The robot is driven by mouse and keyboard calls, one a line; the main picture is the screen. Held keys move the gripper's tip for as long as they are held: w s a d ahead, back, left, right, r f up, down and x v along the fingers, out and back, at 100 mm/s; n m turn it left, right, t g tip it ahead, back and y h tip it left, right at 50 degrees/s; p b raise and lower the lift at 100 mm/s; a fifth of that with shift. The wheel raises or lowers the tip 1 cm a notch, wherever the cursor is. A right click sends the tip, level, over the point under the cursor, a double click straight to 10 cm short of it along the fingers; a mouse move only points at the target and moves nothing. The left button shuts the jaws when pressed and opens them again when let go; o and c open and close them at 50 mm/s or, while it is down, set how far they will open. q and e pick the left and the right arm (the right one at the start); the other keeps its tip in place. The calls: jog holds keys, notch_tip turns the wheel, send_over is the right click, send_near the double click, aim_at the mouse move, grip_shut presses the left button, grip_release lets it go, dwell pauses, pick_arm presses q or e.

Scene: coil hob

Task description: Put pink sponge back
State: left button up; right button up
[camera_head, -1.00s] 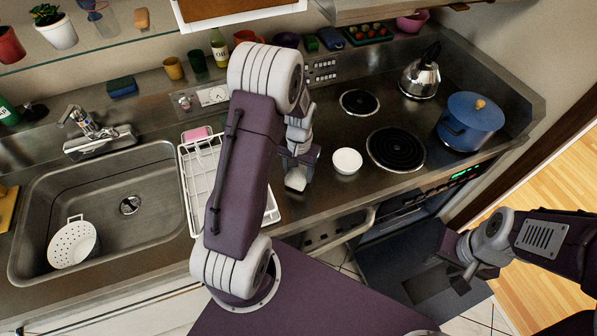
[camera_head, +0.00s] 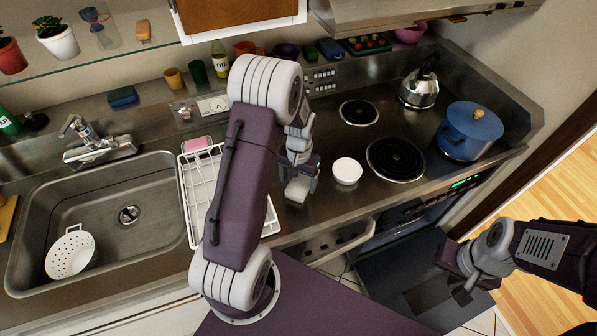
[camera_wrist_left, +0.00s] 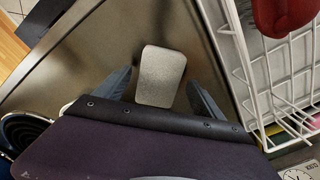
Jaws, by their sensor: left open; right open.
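The pink sponge (camera_head: 196,145) lies at the far end of the white dish rack (camera_head: 188,200). A bit of pink, perhaps the same sponge, shows behind the rack wires at the right of the left wrist view (camera_wrist_left: 312,121). My left gripper (camera_head: 298,184) is open, low over the counter between the rack and a white bowl (camera_head: 347,170). A pale grey rounded block (camera_wrist_left: 162,75) lies between its spread fingers, with gaps on both sides. My right gripper (camera_head: 464,277) is open and empty, out past the counter's front edge. My left arm hides part of the rack.
The sink (camera_head: 110,245) holds a white colander (camera_head: 70,252). A blue sponge (camera_head: 123,97) lies behind the sink. A blue pot (camera_head: 468,132) and kettle (camera_head: 420,86) stand on the hob. A red object (camera_wrist_left: 285,14) is at the rack in the wrist view.

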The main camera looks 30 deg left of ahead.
aim_at(299, 186)
pick_arm(q)
notch_tip(299, 186, up, 11)
jog(key=s+d+f, duration=0.1)
jog(key=s+d, duration=0.2)
jog(key=s, duration=0.3)
jog(key=s+d+f+t, duration=0.1)
jog(key=s+d+f, duration=0.1)
jog(key=s+d, duration=0.2)
jog(key=shift+s+d+m+b, duration=0.3)
jog(key=shift+s+m, duration=0.1)
jog(key=shift+s, duration=0.6)
